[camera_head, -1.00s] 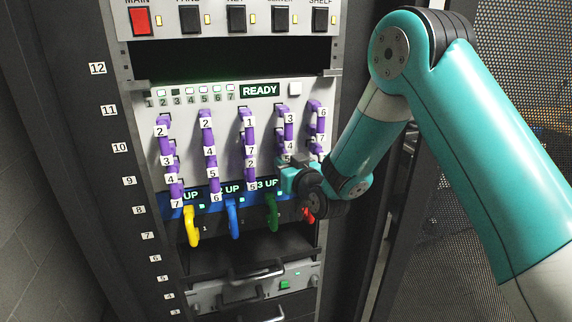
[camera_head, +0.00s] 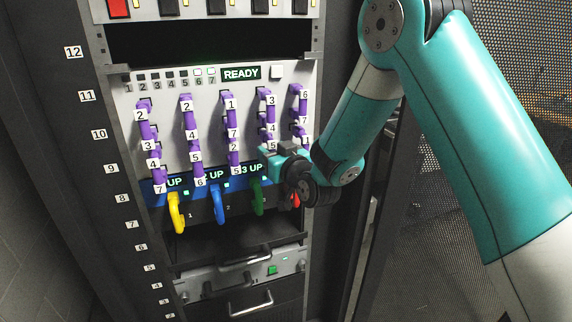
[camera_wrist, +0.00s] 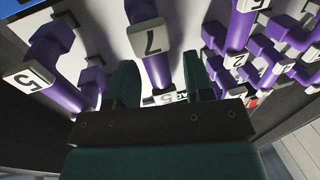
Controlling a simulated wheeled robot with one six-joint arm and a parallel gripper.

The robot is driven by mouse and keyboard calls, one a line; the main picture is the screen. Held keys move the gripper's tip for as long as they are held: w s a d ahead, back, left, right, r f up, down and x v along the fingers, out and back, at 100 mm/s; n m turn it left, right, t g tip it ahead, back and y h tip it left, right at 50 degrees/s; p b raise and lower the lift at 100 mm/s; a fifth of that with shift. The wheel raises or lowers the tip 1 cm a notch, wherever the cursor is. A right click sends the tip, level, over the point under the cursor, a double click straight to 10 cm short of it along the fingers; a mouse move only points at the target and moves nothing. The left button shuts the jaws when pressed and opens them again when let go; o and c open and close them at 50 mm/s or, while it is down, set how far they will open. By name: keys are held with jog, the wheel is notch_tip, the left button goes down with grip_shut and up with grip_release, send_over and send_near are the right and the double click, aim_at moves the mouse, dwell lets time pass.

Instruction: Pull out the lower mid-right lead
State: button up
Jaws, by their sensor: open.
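Several purple leads with white number tags hang on the pale panel (camera_head: 218,130) in the head view. My gripper (camera_head: 283,165) is at the panel's lower right, over the bottom of the mid-right column, and hides the lower lead there. That column's upper lead (camera_head: 268,118) shows above it. In the wrist view my gripper's dark green fingers (camera_wrist: 160,84) are open. A purple lead tagged 7 (camera_wrist: 157,68) runs between them, and no grip on it shows. Whether it is the mid-right lower lead, I cannot tell.
Neighbouring purple leads (camera_wrist: 66,88) stand close by. Below the panel hang a yellow (camera_head: 177,214), a blue (camera_head: 219,205), a green (camera_head: 258,199) and a red lead (camera_head: 296,200), the red one partly hidden by my gripper. A mesh door (camera_head: 510,40) stands at the right.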

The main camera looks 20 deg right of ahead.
jog(key=s+d+b, duration=0.3)
jog(key=s+b, duration=1.3)
jog(key=b, duration=0.3)
jog(key=shift+s+b, duration=0.35)
jog(key=shift+d, duration=0.1)
